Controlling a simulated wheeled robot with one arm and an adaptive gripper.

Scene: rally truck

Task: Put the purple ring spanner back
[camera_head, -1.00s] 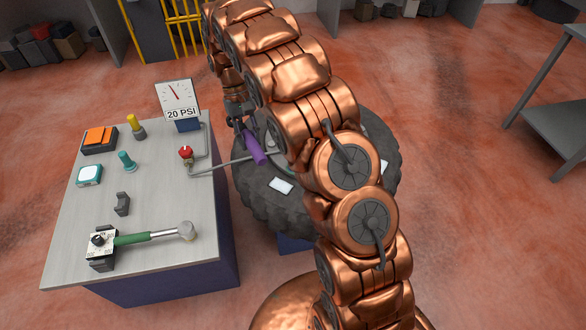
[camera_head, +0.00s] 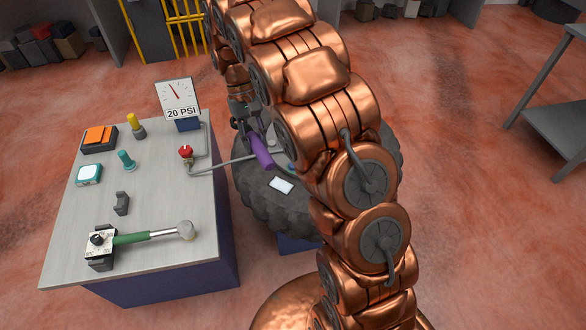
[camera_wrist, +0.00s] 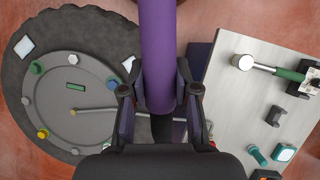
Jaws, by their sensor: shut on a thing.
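The ring end is not clearly visible. On the table, a grey cradle (camera_head: 121,203) stands empty, and a second holder (camera_head: 101,262) at the front left carries the green-handled hammer (camera_head: 145,237). I cannot tell which place belongs to the spanner.
The grey table (camera_head: 75,225) bears a gauge reading 20 PSI (camera_head: 178,98), a red knob (camera_head: 186,152), an orange-topped box (camera_head: 99,139), a teal piece (camera_head: 125,160) and a yellow one (camera_head: 136,125). The tyre (camera_head: 262,205) lies right of it, partly hidden by my arm.

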